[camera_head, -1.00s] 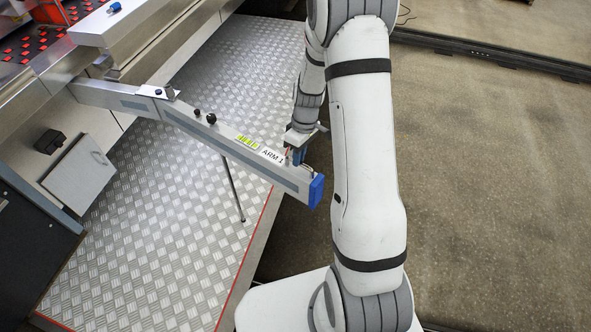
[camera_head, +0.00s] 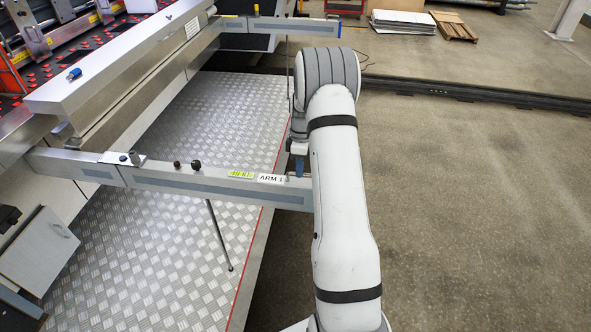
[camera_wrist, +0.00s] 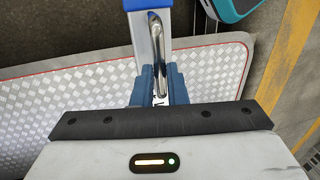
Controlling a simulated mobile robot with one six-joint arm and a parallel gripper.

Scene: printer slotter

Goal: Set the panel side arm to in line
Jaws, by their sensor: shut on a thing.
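The panel side arm (camera_head: 215,186) is a grey beam labelled ARM 1 with a yellow-green scale strip. It runs from the machine's side out to the right over the metal plate floor. Its two sections lie almost in one straight line at the hinge (camera_head: 122,158). My gripper (camera_head: 299,158) is at its outer end, partly hidden behind my arm. In the wrist view my gripper's blue fingers (camera_wrist: 159,86) are shut around a shiny bar handle (camera_wrist: 155,38) on the beam. The beam's blue end cap (camera_wrist: 145,5) shows at the top edge there.
A second, similar beam (camera_head: 275,25) sticks out farther back. A thin support rod (camera_head: 219,236) hangs under the near arm. Checker plate floor (camera_head: 150,255) lies below, edged in red. Open concrete floor (camera_head: 480,200) is at right.

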